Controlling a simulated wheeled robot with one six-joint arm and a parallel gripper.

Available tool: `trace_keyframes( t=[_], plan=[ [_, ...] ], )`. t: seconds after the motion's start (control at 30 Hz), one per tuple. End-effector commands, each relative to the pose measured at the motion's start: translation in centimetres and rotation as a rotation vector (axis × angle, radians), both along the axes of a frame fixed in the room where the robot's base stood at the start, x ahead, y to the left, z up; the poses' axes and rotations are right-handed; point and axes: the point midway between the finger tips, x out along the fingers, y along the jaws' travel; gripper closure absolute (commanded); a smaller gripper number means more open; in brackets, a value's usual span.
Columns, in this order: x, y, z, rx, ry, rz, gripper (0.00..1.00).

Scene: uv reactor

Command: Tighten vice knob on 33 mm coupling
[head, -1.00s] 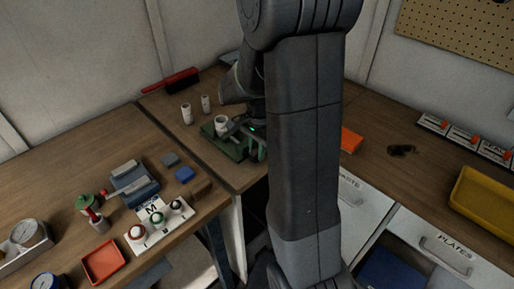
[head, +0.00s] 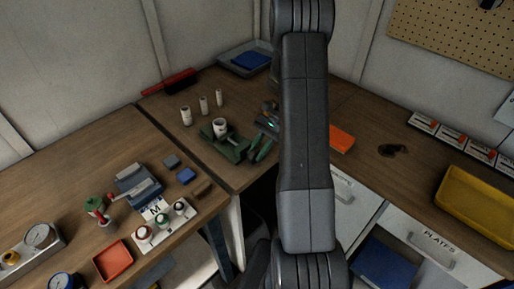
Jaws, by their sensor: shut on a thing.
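A green vice (head: 232,148) sits near the front edge of the corner bench, with a wide white coupling (head: 220,127) upright in it. The vice's knob is on its right side, largely hidden by my gripper (head: 260,152). My gripper reaches in from the right, its greenish fingers pointing down at that side, shut on the knob. The contact is small and dark in the head view. My arm hides the wrist and part of the bench behind it.
A red brush (head: 170,82) and a grey tray with a blue item (head: 250,60) lie at the back. An orange block (head: 341,139) lies to the right. Button box (head: 160,226) stands at front left.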

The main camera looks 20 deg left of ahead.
Motion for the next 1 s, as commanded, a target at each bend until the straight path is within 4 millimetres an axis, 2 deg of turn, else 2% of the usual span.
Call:
trace_keyframes(
  t=[0.4, 0.97, 1.0],
  plan=[
    [0.30, -0.06, -0.33, 0.074, 0.176, -0.001, 1.00],
    [0.31, -0.08, -0.40, 0.084, 0.200, -0.001, 1.00],
    [0.31, -0.07, -0.40, 0.084, 0.200, -0.001, 0.71]
  ],
)
